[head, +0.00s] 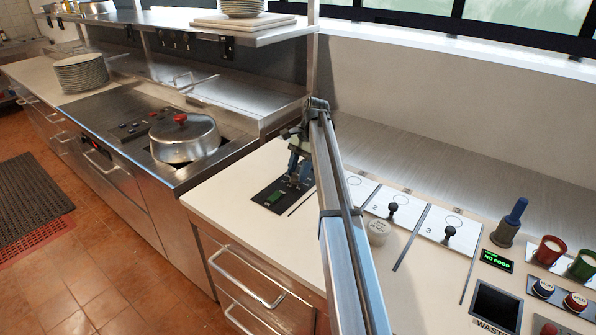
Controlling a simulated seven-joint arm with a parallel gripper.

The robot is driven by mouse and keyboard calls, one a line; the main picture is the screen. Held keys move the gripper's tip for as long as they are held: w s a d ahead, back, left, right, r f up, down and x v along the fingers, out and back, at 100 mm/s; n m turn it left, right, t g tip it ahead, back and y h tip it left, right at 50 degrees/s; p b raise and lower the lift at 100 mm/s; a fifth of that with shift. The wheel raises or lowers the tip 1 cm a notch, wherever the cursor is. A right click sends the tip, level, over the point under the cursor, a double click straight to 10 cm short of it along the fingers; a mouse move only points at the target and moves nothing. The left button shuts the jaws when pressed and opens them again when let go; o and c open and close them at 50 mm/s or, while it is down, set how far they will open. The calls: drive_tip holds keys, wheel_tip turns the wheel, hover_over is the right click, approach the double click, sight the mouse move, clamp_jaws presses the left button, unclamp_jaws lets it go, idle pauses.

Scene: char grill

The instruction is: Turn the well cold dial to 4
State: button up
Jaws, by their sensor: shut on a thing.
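My gripper (293,181) points down at the right part of this panel. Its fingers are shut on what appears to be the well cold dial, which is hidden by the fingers. The dial's pointer and the display's figures are too small to read.
A lidded steel pot (185,140) stands at left beside a dark panel with knobs.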

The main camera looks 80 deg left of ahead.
drive_tip(key=shift+n+t, duration=0.3)
drive_tip(key=shift+n, duration=0.4)
drive_tip(key=o, duration=1)
drive_tip(key=shift+o, duration=0.2)
